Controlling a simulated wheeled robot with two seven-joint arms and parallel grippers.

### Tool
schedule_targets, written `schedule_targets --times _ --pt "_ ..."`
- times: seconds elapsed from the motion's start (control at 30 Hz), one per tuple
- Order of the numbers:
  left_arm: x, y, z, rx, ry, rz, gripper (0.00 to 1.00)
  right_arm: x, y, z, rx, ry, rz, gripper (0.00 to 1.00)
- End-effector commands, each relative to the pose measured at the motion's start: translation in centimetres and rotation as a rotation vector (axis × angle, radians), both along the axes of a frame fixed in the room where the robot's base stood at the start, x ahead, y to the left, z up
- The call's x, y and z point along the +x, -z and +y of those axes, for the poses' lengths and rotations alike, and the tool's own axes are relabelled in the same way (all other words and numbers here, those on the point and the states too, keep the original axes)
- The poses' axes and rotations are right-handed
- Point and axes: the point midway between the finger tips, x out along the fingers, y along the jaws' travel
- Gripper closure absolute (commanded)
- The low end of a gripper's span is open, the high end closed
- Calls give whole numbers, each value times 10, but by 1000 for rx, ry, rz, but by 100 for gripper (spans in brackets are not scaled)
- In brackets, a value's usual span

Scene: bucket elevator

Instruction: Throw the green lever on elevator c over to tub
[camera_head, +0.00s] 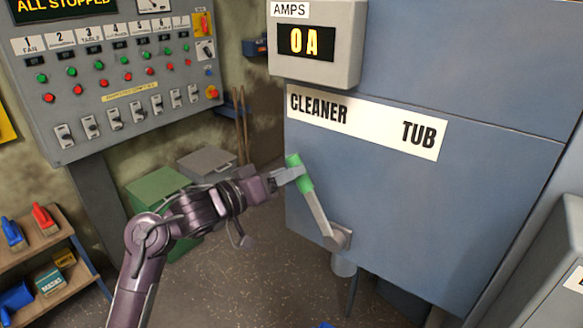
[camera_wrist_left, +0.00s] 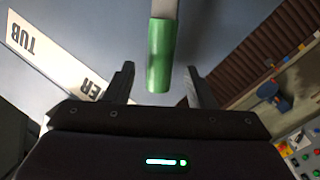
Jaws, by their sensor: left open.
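The lever has a green grip (camera_head: 299,173) on a grey metal arm that runs down to a round pivot (camera_head: 337,238) on the blue-grey cabinet. The lever leans up and left, toward the CLEANER end of the white label (camera_head: 367,122); TUB is at the label's right end. My left gripper (camera_head: 287,177) is at the green grip. In the left wrist view, the green grip (camera_wrist_left: 161,55) stands between the two open fingers (camera_wrist_left: 160,85), with gaps on both sides. My right gripper is not in view.
An amps display (camera_head: 306,42) reading 0A is above the label. A switch panel (camera_head: 110,80) reading ALL STOPPED is at the left. A green box (camera_head: 158,187) and a shelf (camera_head: 45,262) with brushes stand below it. Another grey cabinet is at the right edge.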

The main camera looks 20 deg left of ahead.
Motion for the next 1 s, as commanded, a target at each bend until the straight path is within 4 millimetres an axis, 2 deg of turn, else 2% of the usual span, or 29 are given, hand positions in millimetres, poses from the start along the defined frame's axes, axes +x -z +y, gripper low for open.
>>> schedule_targets --times 0.2,0.47,0.83,1.0 --pt "16 0 -10 0 -2 0 51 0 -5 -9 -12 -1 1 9" --pt "17 1 -11 1 -2 0 51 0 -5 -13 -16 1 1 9" --pt "17 1 -10 1 -2 0 98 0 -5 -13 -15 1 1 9" --pt "17 1 -11 3 -1 0 100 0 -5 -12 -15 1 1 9"
